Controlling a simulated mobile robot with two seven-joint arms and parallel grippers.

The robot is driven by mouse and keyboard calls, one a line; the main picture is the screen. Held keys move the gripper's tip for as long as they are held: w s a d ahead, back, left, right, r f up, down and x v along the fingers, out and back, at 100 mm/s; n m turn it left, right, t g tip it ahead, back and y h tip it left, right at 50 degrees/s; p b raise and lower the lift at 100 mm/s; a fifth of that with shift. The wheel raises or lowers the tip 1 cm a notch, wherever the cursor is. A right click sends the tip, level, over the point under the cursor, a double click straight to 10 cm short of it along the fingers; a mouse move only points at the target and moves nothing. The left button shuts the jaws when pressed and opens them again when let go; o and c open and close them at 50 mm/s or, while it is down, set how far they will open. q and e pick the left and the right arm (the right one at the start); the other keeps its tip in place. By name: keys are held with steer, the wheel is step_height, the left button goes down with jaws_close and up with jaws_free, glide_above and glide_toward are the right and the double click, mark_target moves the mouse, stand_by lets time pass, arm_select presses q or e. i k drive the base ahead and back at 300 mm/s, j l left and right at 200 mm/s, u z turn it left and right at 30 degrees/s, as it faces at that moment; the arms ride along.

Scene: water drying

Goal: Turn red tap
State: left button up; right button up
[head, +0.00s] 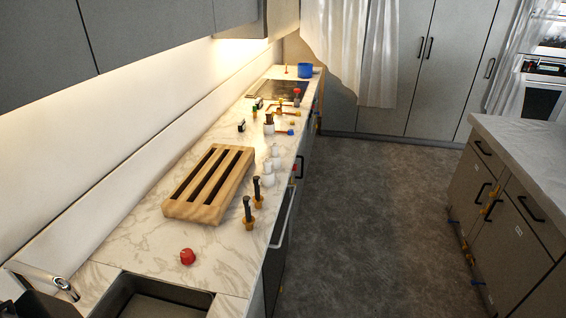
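A round red object (187,256) sits on the marble counter behind the near sink; from here I cannot tell whether it is a tap handle or a loose item. A chrome faucet (64,286) shows at the lower left, beside the sink (160,300), which the frame's bottom edge cuts off. A smaller red-topped item (297,92) stands far along the counter near the far basin. Neither of my grippers is in view.
A slotted wooden rack (188,208) lies on the marble counter (135,235). Dark-handled items (248,212) and white containers (268,178) line the counter's front edge. A blue pot (305,70) stands at the far end. The floor (370,220) is clear before the right island (520,150).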

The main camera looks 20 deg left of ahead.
mark_target(187, 257)
steer(key=i+u, duration=0.1)
steer(key=i, duration=0.65)
steer(key=i+l, duration=0.15)
steer(key=i, duration=0.55)
steer(key=i+l+u, duration=0.15)
steer(key=i, duration=0.6)
steer(key=i+j+u, duration=0.1)
steer(key=u, duration=2.35)
steer(key=i+j+u, duration=0.1)
steer(key=u, duration=0.3)
steer(key=i+u, duration=0.15)
steer(key=u, duration=0.25)
steer(key=i+u, duration=0.15)
steer(key=u, duration=0.25)
